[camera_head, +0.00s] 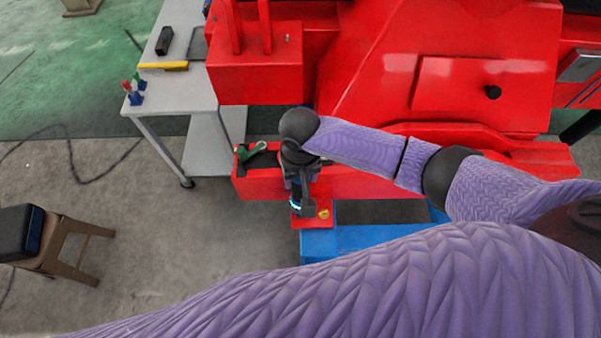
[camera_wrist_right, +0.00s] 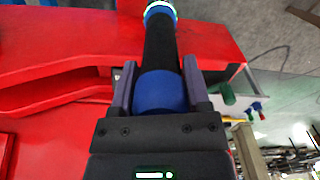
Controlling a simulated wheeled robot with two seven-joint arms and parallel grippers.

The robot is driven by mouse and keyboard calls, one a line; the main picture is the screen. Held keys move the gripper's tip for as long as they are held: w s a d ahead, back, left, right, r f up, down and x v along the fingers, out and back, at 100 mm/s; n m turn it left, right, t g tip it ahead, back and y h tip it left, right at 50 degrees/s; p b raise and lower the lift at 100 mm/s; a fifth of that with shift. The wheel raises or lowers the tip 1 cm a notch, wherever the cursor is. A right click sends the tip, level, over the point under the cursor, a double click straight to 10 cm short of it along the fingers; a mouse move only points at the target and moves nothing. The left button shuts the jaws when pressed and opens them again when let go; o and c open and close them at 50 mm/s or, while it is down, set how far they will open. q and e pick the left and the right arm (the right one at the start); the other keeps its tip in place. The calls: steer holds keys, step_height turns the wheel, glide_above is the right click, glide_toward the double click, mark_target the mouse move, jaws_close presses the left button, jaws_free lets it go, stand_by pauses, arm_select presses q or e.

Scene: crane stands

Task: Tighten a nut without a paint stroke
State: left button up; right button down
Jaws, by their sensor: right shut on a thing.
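My right gripper (camera_head: 298,185) is above a red part of the machine, beside the table. In the right wrist view my right gripper (camera_wrist_right: 160,85) is shut on a tool with a blue end (camera_wrist_right: 160,92), a black body and a blue far end with a glowing ring. In the head view the tool's lit ring (camera_head: 295,207) shows just below the gripper, over a red block (camera_head: 312,221). A yellow nut-like piece (camera_head: 323,213) sits on that block, right of the tool. What the tool's tip touches is hidden. My left gripper is out of view.
A grey table (camera_head: 180,97) at the upper left holds a black box, a yellow bar and red, green and blue pieces. A green item (camera_head: 252,151) lies on the red ledge left of my gripper. A stool (camera_head: 52,245) stands on open floor.

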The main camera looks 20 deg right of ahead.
steer(key=shift+p, duration=0.75)
stand_by(2.0)
step_height(320, 180, up, 5)
steer(key=p, duration=0.6)
steer(key=shift+r, duration=0.2)
steer(key=shift+f, duration=0.1)
